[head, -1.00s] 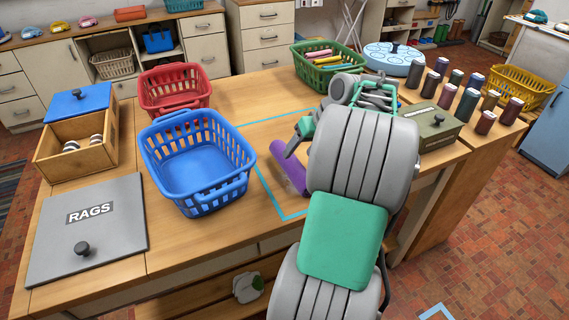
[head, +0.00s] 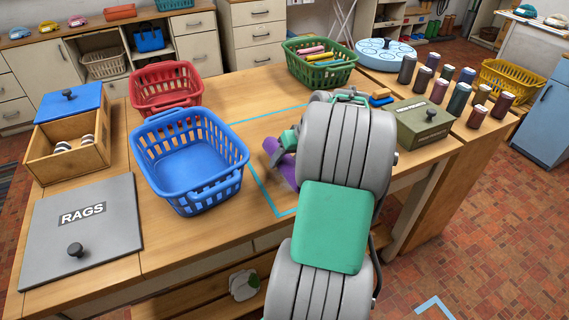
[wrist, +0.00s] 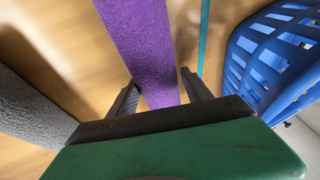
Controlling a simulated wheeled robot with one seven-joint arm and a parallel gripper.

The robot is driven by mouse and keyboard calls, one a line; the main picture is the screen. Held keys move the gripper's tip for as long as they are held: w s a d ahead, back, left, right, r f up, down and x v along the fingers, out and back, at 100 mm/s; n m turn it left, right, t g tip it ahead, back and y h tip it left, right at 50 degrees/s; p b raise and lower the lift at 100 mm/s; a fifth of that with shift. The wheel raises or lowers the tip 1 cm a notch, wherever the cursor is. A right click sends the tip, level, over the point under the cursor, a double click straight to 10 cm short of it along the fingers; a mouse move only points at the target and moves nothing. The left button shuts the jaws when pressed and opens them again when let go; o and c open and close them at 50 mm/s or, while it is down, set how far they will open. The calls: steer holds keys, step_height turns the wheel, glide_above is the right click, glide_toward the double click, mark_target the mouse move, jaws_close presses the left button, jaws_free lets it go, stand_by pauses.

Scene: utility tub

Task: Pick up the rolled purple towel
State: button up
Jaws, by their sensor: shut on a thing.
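The rolled purple towel (head: 283,160) shows at the middle of the wooden table in the head view, partly hidden behind my arm. In the wrist view the towel (wrist: 140,45) runs up from between the two dark fingers. My gripper (wrist: 160,95) is shut on the towel, with one finger on each side of it. In the head view my gripper (head: 275,152) is small and partly covered by my arm. I cannot tell whether the towel is lifted off the table.
A blue basket (head: 190,200) stands just left of the towel, and a red basket (head: 168,107) behind it. A grey RAGS lid (head: 105,220) lies at the left. A green box (head: 424,128) and several cylinders stand at the right. A grey roll (wrist: 25,105) is close by in the wrist view.

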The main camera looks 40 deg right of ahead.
steer(key=c, duration=0.6)
steer(key=shift+c, duration=0.4)
steer(key=shift+r, duration=0.15)
